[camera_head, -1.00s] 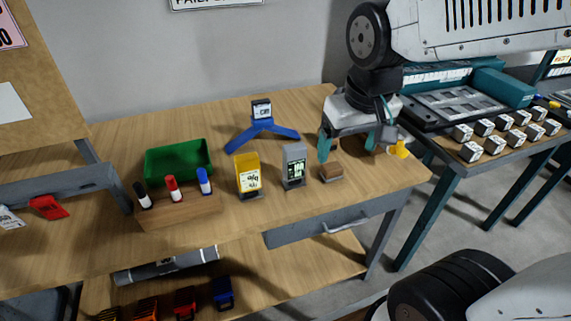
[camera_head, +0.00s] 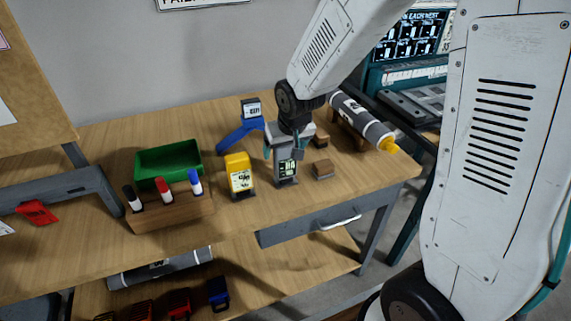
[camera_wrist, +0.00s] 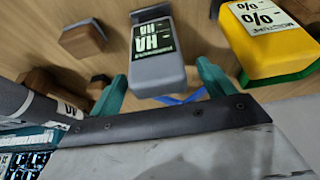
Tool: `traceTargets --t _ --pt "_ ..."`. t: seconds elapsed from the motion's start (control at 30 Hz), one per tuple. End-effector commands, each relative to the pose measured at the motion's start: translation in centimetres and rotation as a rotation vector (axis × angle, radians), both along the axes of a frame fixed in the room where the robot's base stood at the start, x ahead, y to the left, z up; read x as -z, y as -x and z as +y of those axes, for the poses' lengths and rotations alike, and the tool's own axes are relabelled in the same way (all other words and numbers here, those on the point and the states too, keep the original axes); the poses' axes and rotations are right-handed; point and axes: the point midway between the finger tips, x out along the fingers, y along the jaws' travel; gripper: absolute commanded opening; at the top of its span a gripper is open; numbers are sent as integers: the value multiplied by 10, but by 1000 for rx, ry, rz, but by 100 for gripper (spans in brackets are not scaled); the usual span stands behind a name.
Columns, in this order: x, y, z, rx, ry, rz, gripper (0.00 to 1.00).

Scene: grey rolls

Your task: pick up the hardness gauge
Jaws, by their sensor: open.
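The hardness gauge is the grey upright device with a dark green panel reading "HA" (camera_head: 288,170), standing on the wooden bench. My gripper (camera_head: 284,152) is over its top, fingers pointing down, partly hiding its upper part. In the wrist view the gauge (camera_wrist: 157,58) shows between the two teal fingertips (camera_wrist: 162,72), with no clear contact on either side. The gripper is open and holds nothing.
A yellow meter (camera_head: 240,177) stands close left of the gauge, and a blue-legged device (camera_head: 240,130) behind. A small wooden block (camera_head: 323,169) lies to the right. A grey roll (camera_head: 357,115) rests on wooden supports. Markers and a green bin (camera_head: 168,158) are left.

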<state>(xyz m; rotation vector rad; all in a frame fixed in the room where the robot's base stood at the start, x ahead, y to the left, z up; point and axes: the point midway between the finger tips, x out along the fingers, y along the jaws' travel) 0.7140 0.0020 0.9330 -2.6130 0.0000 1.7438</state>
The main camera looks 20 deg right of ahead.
Motion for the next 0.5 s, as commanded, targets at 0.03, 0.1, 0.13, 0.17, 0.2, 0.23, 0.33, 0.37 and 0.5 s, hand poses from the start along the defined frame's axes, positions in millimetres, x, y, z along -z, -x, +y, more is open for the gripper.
traceTargets --t 0.03,0.1,0.13,0.17,0.2,0.23,0.33,0.37,0.5 --pt "9 -3 -2 1 1 4 82" --pt "17 -6 -2 -1 0 5 82" --pt "20 -8 -2 -1 0 4 82" --pt "23 -9 -2 -1 -1 3 82" --pt "25 -10 -2 -1 -1 3 82" --pt "26 -10 -2 -1 -1 3 82" --pt "27 -11 -2 -1 -2 1 82" --pt "27 -11 -2 -1 -2 1 82" --pt "27 -11 -2 -1 -2 1 73"
